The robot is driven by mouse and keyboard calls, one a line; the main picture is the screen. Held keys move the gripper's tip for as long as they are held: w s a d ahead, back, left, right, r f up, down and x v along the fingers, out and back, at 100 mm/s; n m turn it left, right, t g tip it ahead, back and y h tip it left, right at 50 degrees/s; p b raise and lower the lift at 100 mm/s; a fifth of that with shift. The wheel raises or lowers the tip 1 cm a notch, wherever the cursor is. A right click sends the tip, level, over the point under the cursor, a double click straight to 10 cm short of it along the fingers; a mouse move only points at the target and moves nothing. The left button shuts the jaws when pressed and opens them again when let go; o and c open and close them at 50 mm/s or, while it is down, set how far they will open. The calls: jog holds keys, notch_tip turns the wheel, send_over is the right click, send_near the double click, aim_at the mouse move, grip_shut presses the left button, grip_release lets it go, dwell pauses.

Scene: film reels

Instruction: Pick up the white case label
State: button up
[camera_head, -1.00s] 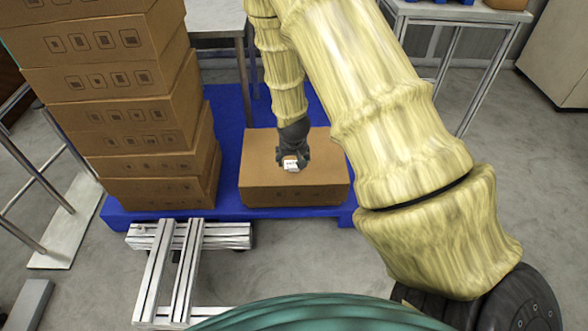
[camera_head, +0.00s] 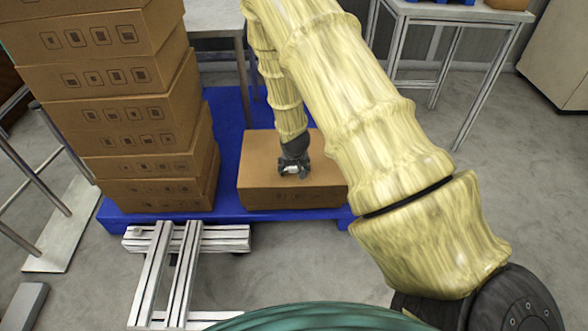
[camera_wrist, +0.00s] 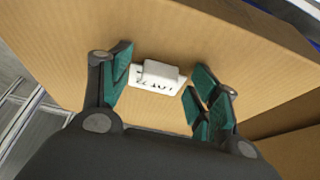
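The white case label (camera_wrist: 157,76) is a small block with a raised back and dark lettering on its lower face. In the wrist view it sits between the fingers of my gripper (camera_wrist: 161,87), over the tan top of a cardboard box. The fingers stand open on either side, close to its ends, with a narrow gap at the right. In the head view my gripper (camera_head: 294,172) is low over the box top (camera_head: 262,160), and only a small white part of the label (camera_head: 292,170) shows. I cannot tell whether the label touches the box.
The box stands on a blue pallet (camera_head: 228,135). A tall stack of cartons (camera_head: 150,130) rises to the left. A metal frame (camera_head: 185,255) lies in front, and tables (camera_head: 450,12) stand behind. The box top around my gripper is clear.

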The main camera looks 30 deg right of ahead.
jog(key=shift+s, duration=0.1)
jog(key=c, duration=0.8)
jog(key=shift+c, duration=0.2)
